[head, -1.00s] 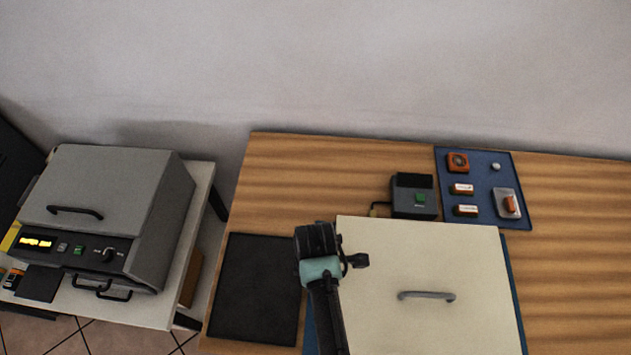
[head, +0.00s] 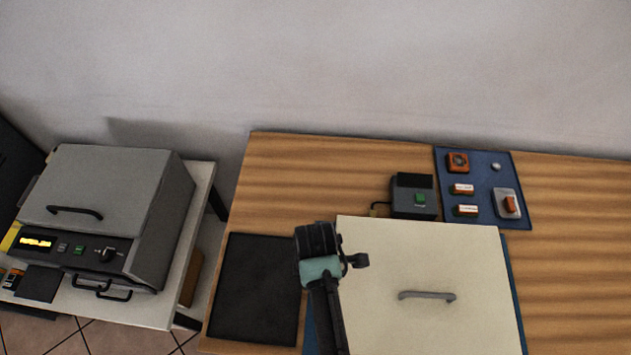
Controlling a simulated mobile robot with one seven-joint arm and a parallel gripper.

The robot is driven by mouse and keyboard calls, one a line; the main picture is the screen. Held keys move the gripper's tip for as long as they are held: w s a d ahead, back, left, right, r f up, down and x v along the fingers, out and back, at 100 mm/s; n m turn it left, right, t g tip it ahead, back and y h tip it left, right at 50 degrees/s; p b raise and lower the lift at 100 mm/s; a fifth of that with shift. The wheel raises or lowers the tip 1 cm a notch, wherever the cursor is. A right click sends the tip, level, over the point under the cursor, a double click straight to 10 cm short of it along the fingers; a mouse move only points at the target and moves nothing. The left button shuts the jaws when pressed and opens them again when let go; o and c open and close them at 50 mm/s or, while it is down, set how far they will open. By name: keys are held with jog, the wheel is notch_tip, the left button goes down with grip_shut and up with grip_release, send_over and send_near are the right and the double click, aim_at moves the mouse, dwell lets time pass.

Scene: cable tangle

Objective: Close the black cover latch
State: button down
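A cream cover (head: 428,270) with a grey bar handle (head: 427,295) lies flat over a blue-edged base on the wooden table. My gripper (head: 316,240) is at the cover's left edge, seen from above and behind. Its fingers are hidden under the black wrist, so I cannot tell whether it is open or shut. A small black knob-like part (head: 357,260) shows just right of my wrist over the cover's edge. I cannot tell whether it is the latch or part of my arm. No other black latch can be made out.
A black mat (head: 254,290) lies left of my arm. A blue panel with orange switches (head: 478,182) is at the back right. A grey lidded machine (head: 105,210) stands on a separate table at left.

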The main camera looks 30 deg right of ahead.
dwell(0.8)
jog(key=shift+s+d+r+p, duration=0.2)
jog(key=shift+s+d+p, duration=0.15)
jog(key=shift+p, duration=0.15)
jog(key=shift+s+d, duration=0.1)
jog(key=shift+d, duration=0.1)
jog(key=shift+d+f, duration=0.1)
jog(key=shift+f, duration=0.1)
jog(key=c, duration=0.8)
grip_release()
jog(key=shift+r, duration=0.1)
notch_tip(320, 180, up, 13)
